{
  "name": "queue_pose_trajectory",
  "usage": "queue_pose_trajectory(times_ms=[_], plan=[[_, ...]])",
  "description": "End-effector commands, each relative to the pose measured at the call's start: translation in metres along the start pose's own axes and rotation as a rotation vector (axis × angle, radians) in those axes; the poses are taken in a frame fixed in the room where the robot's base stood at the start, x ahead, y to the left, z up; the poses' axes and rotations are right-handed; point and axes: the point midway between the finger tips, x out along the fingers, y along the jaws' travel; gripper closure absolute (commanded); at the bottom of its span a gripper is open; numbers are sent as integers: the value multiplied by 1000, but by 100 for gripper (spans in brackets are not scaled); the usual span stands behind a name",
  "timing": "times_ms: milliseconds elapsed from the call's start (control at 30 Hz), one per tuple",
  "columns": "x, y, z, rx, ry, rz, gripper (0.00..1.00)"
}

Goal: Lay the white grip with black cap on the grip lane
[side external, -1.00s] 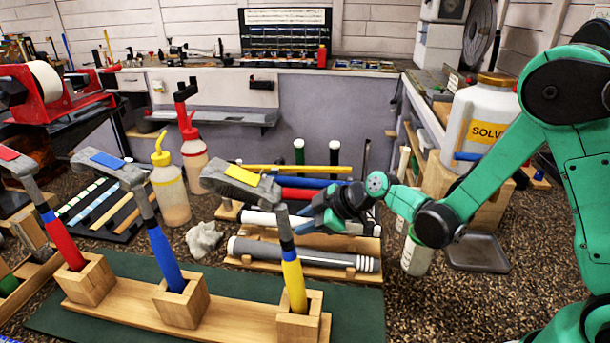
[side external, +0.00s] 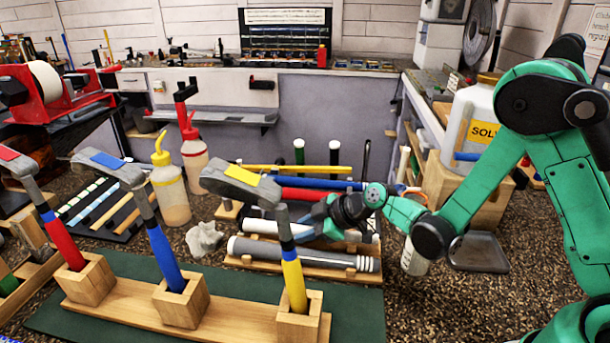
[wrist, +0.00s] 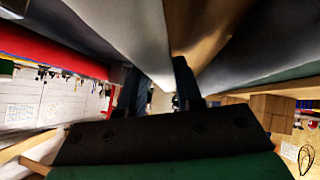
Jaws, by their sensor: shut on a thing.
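The white grip (side external: 262,227) lies in a wooden rack, behind the thick grey grip (side external: 300,253). My gripper (side external: 318,222) is down on its middle and shut on it, hiding part of it. A hammer with a yellow handle also covers part of it, and I cannot make out its black cap. In the wrist view my fingers (wrist: 158,88) straddle a pale rounded surface (wrist: 138,35), very close and blurred. I cannot tell which surface is the grip lane.
Red, blue and yellow grips (side external: 300,194) lie behind my gripper. A wooden stand (side external: 240,322) with several upright hammers stands in front on a green mat (side external: 357,315). Two squeeze bottles (side external: 170,192) and a grey lump (side external: 204,238) are at the left. A black board (side external: 100,225) with strips lies farther left.

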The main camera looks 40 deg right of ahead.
Motion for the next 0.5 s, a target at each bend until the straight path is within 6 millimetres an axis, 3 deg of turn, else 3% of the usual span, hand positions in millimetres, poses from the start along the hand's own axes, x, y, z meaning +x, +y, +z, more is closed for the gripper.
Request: queue_pose_trajectory(times_ms=[300, 333, 433, 500], plan=[[3, -1, 3, 0, 0, 0, 100], [4, -1, 3, 0, 0, 0, 67], [3, -2, 3, 0, 0, -1, 39], [3, -2, 3, 0, -1, -3, 33]])
